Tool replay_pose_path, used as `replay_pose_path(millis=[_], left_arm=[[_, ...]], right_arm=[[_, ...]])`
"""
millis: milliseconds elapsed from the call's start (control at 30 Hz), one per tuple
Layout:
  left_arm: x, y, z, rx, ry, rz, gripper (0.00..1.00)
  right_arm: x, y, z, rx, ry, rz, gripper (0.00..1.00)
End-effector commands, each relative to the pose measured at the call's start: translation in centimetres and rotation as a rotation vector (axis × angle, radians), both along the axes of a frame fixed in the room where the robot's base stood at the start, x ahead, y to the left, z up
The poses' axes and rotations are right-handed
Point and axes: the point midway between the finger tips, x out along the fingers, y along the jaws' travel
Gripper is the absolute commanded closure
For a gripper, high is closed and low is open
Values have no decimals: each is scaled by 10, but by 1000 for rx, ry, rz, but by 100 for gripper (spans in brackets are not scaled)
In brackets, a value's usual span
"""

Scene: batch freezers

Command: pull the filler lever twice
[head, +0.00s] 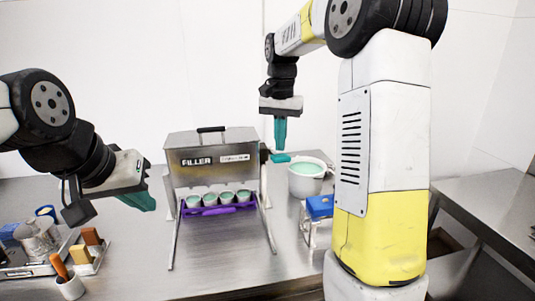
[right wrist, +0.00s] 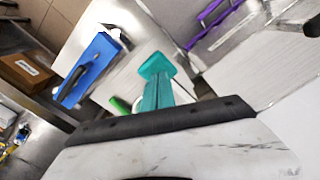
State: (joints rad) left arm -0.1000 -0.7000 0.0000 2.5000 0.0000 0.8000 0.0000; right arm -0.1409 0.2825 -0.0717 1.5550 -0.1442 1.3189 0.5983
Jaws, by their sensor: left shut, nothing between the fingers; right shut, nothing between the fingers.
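The filler (head: 212,160) is a grey metal box on legs, marked "FILLER", in the middle of the head view. A short teal piece (head: 281,158) on a dark mount at its right side looks like the lever. My right gripper (head: 280,146) points down just above this piece, shut and empty; I cannot tell whether they touch. In the right wrist view its teal fingers (right wrist: 158,95) are together. My left gripper (head: 150,205) is shut and empty, left of the filler and apart from it. Several cups (head: 227,197) with teal contents stand in a purple holder (head: 218,210) below the filler.
A white tub (head: 306,184) with teal contents stands right of the filler. A blue-topped item (head: 320,206) stands in front of it. At the left are a tray with a metal pot (head: 38,237) and a white cup (head: 70,288) with a brown-handled tool. The front middle counter is clear.

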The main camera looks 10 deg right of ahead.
Motion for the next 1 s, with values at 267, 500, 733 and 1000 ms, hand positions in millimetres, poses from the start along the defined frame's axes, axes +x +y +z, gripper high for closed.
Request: replay_pose_path(millis=[267, 500, 733, 1000], left_arm=[[0, 0, 0, 0, 0, 0, 100], [0, 0, 0, 0, 0, 0, 100], [0, 0, 0, 0, 0, 0, 100], [0, 0, 0, 0, 0, 0, 100]], right_arm=[[1, 0, 11, 0, -2, 0, 100], [1, 0, 35, 1, -3, 0, 100], [0, 0, 50, 0, 0, 0, 100], [0, 0, 50, 0, 0, 1, 100]])
